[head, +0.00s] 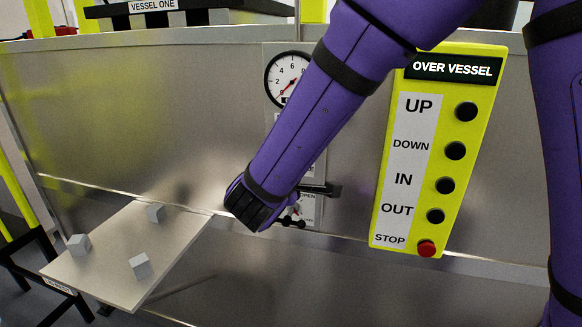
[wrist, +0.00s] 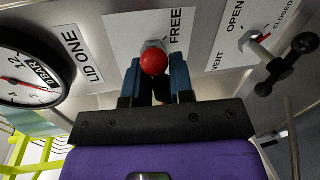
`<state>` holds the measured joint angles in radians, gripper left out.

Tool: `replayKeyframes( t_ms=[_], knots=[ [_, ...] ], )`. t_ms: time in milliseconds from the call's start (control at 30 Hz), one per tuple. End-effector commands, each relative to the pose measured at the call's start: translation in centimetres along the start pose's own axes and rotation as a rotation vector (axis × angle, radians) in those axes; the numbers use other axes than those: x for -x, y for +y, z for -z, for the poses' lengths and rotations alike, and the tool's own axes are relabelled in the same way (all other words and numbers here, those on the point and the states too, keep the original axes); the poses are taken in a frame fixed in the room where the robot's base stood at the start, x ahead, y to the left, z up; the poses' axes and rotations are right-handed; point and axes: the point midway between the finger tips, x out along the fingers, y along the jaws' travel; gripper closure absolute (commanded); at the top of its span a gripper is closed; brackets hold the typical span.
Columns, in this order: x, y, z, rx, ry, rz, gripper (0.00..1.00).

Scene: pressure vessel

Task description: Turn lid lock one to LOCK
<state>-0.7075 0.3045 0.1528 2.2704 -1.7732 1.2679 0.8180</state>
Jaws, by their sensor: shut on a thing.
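The lid lock one handle ends in a red ball knob (wrist: 153,61), seen in the wrist view in front of a white plate (wrist: 125,30). The word FREE is printed on the plate beside the knob. No LOCK word is visible. My gripper (wrist: 156,72) is shut on the handle, with one blue finger on each side just behind the red knob. The handle's shaft is mostly hidden by the knob and fingers. In the head view my gripper (head: 318,189) is at the panel below the gauge, and my forearm covers much of the plate.
A pressure gauge (head: 289,79) sits above. A black vent handle (wrist: 288,64) with OPEN and CLOSED marks is close beside my gripper. A yellow button box (head: 438,150) hangs to the right. A tray (head: 115,250) with grey cubes stands lower left.

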Motion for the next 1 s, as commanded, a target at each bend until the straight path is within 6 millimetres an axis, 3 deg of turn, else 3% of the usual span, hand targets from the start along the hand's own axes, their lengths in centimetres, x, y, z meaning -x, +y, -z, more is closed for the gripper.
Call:
replayKeyframes(
  t_ms=[400, 933, 967, 1000],
  knots=[
    [-0.10, -0.86, -0.19, -0.157, 0.029, 0.012, 1.00],
    [-0.07, -0.94, -0.13, -0.174, 0.034, 0.013, 1.00],
    [-0.07, -0.94, -0.13, -0.174, 0.034, 0.013, 0.71],
    [-0.08, -0.91, -0.11, -0.175, 0.034, 0.012, 0.62]
  ],
)
